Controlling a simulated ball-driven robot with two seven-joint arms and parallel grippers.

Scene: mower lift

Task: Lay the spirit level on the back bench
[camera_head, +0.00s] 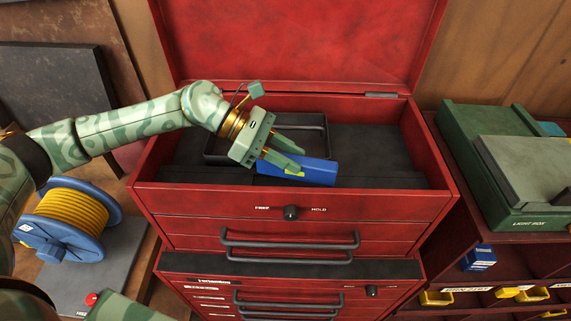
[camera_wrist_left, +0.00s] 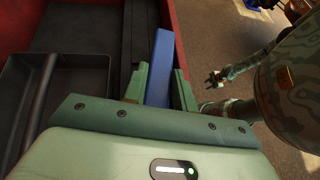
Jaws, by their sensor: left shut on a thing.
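The spirit level is a blue bar with a small yellow mark (camera_head: 318,171). It is in the open top of the red tool chest (camera_head: 300,203), near the front of the dark interior. My left gripper (camera_head: 291,152) reaches in from the left and is shut on the level. In the left wrist view, the blue level (camera_wrist_left: 160,62) lies between the two green fingers and points away from the palm. What lies under the level is hard to see. My right gripper (camera_wrist_left: 214,78) shows small and far off in the left wrist view; its jaws are too small to judge.
A dark tray (camera_head: 222,150) with a handle sits in the chest beside the level. The red lid (camera_head: 300,40) stands open behind. A green light box (camera_head: 490,165) stands on the right. A blue reel of yellow cord (camera_head: 72,220) stands at left.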

